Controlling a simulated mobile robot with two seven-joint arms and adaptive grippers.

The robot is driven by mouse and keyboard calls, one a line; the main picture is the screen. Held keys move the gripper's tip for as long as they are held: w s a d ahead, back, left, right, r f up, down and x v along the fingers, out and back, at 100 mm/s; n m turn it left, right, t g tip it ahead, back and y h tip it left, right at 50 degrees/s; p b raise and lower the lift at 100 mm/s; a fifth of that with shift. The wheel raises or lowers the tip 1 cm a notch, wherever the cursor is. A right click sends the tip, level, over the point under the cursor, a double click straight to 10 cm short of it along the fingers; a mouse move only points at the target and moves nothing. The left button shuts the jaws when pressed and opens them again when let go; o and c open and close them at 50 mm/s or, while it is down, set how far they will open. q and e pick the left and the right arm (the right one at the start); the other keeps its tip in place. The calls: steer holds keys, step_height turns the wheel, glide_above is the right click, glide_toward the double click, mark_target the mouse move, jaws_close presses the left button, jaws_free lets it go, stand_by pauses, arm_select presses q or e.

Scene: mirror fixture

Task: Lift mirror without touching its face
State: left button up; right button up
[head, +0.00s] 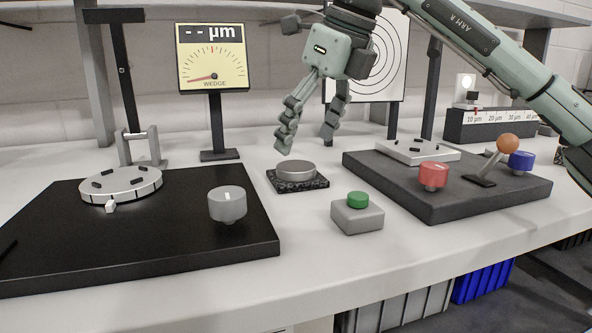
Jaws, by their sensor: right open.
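The mirror (296,168) looks like a low round silver-grey disc with a flat top. It sits on a dark speckled square pad (298,186) in the middle of the bench. My right gripper (308,148) hangs above and slightly behind the mirror, fingers pointing down and spread apart. It is open and empty, and no contact with the mirror shows. One finger is above the disc's left side; the other is farther back to the right. My left gripper is out of view.
A black plate (160,250) at left bears a round silver mount (122,184) and a grey knob (227,203). A green button box (357,214) stands in front right. A dark platform (450,200) at right carries red and blue knobs and a lever. A WEDGE gauge (213,57) stands behind.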

mark_target(296, 166)
steer(key=x, duration=0.4)
steer(key=shift+w, duration=0.1)
steer(key=shift+w+f, duration=0.1)
steer(key=shift+f, duration=0.05)
steer(key=c, duration=1.3)
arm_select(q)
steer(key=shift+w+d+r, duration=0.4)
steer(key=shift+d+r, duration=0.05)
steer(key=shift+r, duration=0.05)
arm_select(e)
steer(key=shift+c, duration=0.2)
